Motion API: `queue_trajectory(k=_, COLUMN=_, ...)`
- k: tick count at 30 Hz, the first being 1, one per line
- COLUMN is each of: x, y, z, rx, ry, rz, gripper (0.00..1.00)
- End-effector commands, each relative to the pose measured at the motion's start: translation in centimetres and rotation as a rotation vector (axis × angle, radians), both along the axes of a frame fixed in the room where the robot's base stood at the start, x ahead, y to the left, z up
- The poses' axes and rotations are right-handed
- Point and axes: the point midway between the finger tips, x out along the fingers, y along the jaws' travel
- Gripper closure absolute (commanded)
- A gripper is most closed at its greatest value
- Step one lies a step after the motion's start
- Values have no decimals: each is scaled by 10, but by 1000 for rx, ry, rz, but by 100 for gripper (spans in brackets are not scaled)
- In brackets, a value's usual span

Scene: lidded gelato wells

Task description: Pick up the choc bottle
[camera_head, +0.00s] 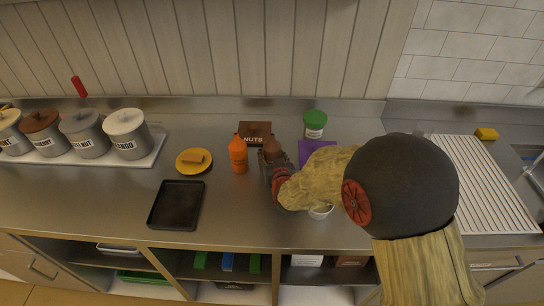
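A brown bottle (271,149), which looks like the choc bottle, stands on the steel counter just right of an orange bottle (238,155). Only its brown upper part shows clearly. My gripper (272,166) is at the brown bottle, its dark fingers overlapping the bottle's body in this view. The fingers and my arm hide the lower part of the bottle. I cannot tell whether the fingers touch it or are closed on it.
A brown NUTS box (255,132) stands behind the bottles. A green-lidded tub (315,123) and a purple item (311,150) are to the right. A yellow plate (182,168), black tray (175,212) and lidded wells (126,134) are left. A white ribbed board (482,185) lies right.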

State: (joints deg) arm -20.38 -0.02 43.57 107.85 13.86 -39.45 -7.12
Motion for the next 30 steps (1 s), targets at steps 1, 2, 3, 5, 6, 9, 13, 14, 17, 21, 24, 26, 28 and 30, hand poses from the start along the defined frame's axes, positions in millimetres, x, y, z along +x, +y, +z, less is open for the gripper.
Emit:
queue_trajectory(k=1, x=0, y=0, z=0, rx=0, ry=0, rz=0, gripper=75)
queue_trajectory(k=2, x=0, y=0, z=0, rx=0, ry=0, rz=0, gripper=77)
queue_trajectory(k=3, x=0, y=0, z=0, rx=0, ry=0, rz=0, gripper=79)
queue_trajectory(k=5, x=0, y=0, z=0, rx=0, ry=0, rz=0, gripper=80)
queue_trajectory(k=6, x=0, y=0, z=0, rx=0, ry=0, rz=0, gripper=80)
queue_trajectory(k=9, x=0, y=0, z=0, rx=0, ry=0, rz=0, gripper=81)
queue_trajectory(k=13, x=0, y=0, z=3, rx=0, ry=-1, rz=0, gripper=81)
queue_trajectory(k=14, x=0, y=0, z=4, rx=0, ry=-1, rz=0, gripper=81)
queue_trajectory(k=17, x=0, y=0, z=12, rx=0, ry=-2, rz=0, gripper=81)
queue_trajectory(k=21, x=1, y=0, z=32, rx=1, ry=-4, rz=0, gripper=81)
queue_trajectory(k=24, x=-11, y=-2, z=50, rx=2, ry=-4, rz=1, gripper=81)
queue_trajectory(k=26, x=-22, y=-3, z=63, rx=2, ry=-5, rz=1, gripper=81)
queue_trajectory(k=28, x=-36, y=-6, z=80, rx=1, ry=-5, rz=1, gripper=81)
queue_trajectory(k=30, x=-49, y=-8, z=97, rx=2, ry=-6, rz=1, gripper=81)
